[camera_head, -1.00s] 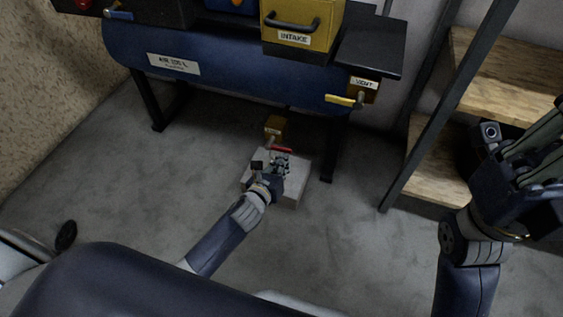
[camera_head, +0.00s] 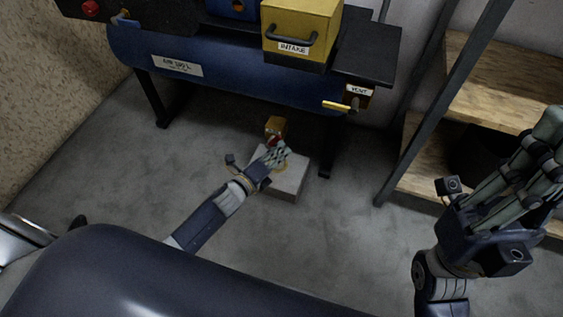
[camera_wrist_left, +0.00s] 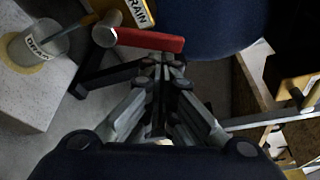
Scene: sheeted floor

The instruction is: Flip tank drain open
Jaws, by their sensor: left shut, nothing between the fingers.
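The yellow drain box (camera_head: 275,125) hangs under the blue tank (camera_head: 230,72); its DRAIN label shows in the left wrist view (camera_wrist_left: 138,12). A red lever (camera_wrist_left: 150,40) extends rightward from a round metal pivot (camera_wrist_left: 105,32) in that view. In the head view only a bit of red (camera_head: 274,140) shows behind the fingers. My left gripper (camera_head: 280,151) is shut and empty, its fingertips (camera_wrist_left: 168,64) close to the lever's right half; I cannot tell if they touch. My right gripper (camera_head: 535,155) is raised at the right, its finger spacing unclear.
A pale block (camera_head: 290,180) stands on the floor below the drain, with a clear labelled cup (camera_wrist_left: 38,48) on it. Dark tank legs (camera_head: 328,150) stand nearby. A yellow vent lever (camera_head: 337,106) is on the tank's right. Wooden shelves (camera_head: 440,165) stand at the right.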

